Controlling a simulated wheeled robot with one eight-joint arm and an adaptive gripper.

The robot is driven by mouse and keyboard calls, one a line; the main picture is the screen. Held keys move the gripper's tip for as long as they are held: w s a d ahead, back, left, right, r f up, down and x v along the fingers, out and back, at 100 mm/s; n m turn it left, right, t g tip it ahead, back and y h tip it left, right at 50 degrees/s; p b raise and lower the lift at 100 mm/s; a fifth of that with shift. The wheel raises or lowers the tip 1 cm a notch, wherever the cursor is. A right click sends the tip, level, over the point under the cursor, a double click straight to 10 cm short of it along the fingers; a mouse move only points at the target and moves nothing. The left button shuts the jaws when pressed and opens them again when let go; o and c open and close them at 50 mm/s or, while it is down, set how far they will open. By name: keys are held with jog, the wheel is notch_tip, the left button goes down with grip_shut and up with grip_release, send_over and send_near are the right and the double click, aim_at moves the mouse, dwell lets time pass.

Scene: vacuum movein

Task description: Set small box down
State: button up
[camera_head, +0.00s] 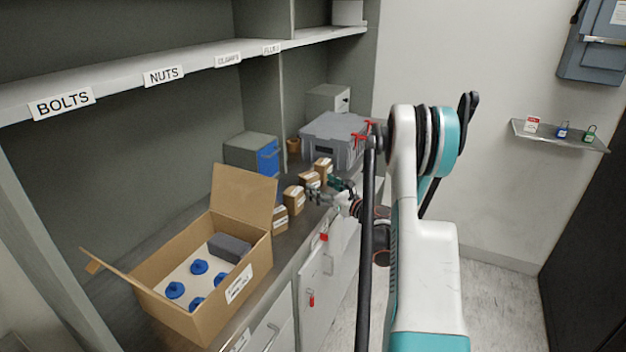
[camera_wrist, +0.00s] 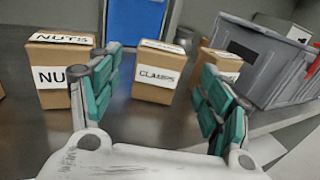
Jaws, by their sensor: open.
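Several small cardboard boxes stand in a row on the grey counter (camera_head: 252,274). In the wrist view, a small box labelled CLAMPS (camera_wrist: 157,88) stands upright on the counter, in line with the gap between my fingers and seemingly a little beyond them. A small box labelled NUTS (camera_wrist: 52,98) stands to its left, partly beside my left finger. Another small box (camera_wrist: 222,60) is partly hidden behind my right finger. In the head view, my gripper (camera_head: 328,191) is beside the row of small boxes (camera_head: 294,201). My gripper (camera_wrist: 160,82) is open, with nothing held between its fingers.
A large open carton (camera_head: 207,315) with blue parts stands at the near end. A grey lidded crate (camera_head: 333,138) stands at the far end, to the right in the wrist view. A grey bin with a blue front (camera_head: 251,153) is behind the row. A labelled shelf (camera_head: 190,66) hangs above.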

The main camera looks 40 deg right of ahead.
jog(key=s+p, duration=0.1)
jog(key=s, duration=0.4)
jog(key=shift+s, duration=0.3)
